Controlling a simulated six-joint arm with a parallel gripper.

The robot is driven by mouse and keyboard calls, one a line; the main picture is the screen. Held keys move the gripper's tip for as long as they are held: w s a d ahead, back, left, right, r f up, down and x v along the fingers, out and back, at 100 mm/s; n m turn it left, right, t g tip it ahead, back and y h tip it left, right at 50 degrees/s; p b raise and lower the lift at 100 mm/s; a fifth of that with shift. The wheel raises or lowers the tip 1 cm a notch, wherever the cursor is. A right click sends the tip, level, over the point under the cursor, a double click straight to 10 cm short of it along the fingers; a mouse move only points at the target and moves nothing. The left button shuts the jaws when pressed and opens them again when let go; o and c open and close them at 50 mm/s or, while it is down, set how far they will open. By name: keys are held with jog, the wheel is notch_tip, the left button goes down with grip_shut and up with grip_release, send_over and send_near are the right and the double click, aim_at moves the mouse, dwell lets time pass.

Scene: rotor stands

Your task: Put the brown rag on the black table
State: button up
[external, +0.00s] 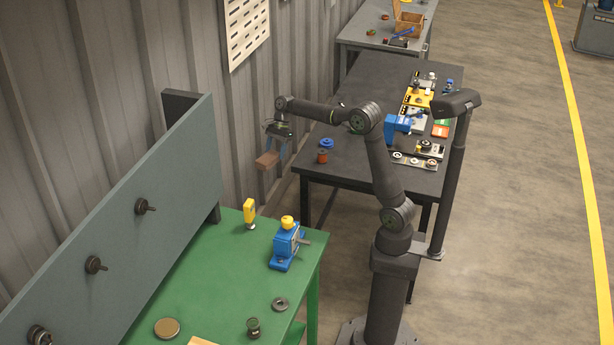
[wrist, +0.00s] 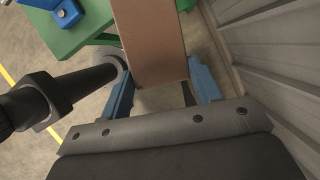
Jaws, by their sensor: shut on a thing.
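The brown rag (external: 267,159) is a block-like brown piece held in my gripper (external: 275,148), in the air between the green table and the black table. In the wrist view the rag (wrist: 150,40) lies between the two blue fingers of my gripper (wrist: 155,88), which are shut on it; its far end runs out of the picture. The black table (external: 345,140) stands to the right of my gripper in the external view, with its near left corner closest. The black table cannot be made out in the wrist view.
The green table (external: 215,270) in front holds a blue vise (external: 286,247), a yellow tool (external: 249,212) and round parts. On the black table are a blue knob (external: 326,143), a dark red part (external: 322,156) and several stands at right. The corrugated wall (external: 150,60) is close behind my gripper.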

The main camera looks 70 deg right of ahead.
jog(key=s+d+f+m+t+h, duration=0.1)
jog(key=s+d+f+m, duration=0.1)
jog(key=s+d, duration=0.5)
jog(key=s+d+f+m, duration=0.2)
jog(key=s+d+m, duration=0.1)
jog(key=d, duration=0.7)
jog(key=s+d+f+m+t+h, duration=0.1)
jog(key=s+d+f+m, duration=0.1)
jog(key=s+d, duration=0.5)
jog(key=s+d+f+m+h, duration=0.1)
jog(key=s+d+f+m, duration=0.15)
jog(key=s+d, duration=0.4)
jog(key=s+d+f+m+t+h, duration=0.1)
jog(key=s+d+m, duration=0.25)
jog(key=s, duration=0.65)
jog(key=s+d+f+m, duration=0.1)
jog(key=s+d+m, duration=0.1)
jog(key=s+d, duration=0.55)
send_over(360, 159)
jog(key=s, duration=0.2)
notch_tip(360, 159, down, 7)
jog(key=shift+w, duration=0.15)
jog(key=shift+f, duration=2)
jog(key=o, duration=1)
jog(key=shift+f, duration=0.15)
